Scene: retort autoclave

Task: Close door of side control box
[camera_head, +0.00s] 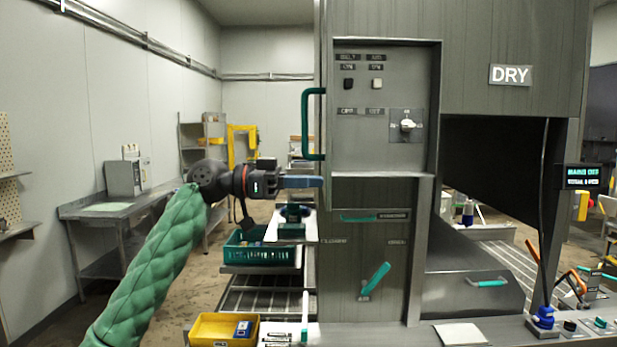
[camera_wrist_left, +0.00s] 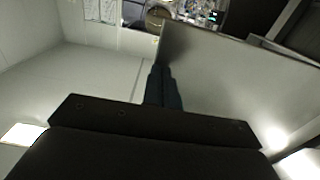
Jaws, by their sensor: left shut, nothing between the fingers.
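The side control box (camera_head: 375,140) is open in the head view, with its switches, labels and a white knob exposed. Its door (camera_head: 321,60) stands swung out at the box's left side, seen nearly edge-on. A green handle (camera_head: 306,125) sticks out to the left from the door. My left gripper (camera_head: 318,182) is shut and empty, with its blue fingertips at the door's left side, below the handle. In the left wrist view the fingers (camera_wrist_left: 163,75) overlap the edge of a large pale panel (camera_wrist_left: 240,85), apparently the door. I cannot tell whether they touch it. My right gripper is not in view.
A dark grey machine with a DRY sign (camera_head: 510,75) stands to the right. Below are a lever (camera_head: 375,278), a yellow bin (camera_head: 222,328) and a green crate (camera_head: 262,253). A bench (camera_head: 115,208) stands at the left. The floor between is partly open.

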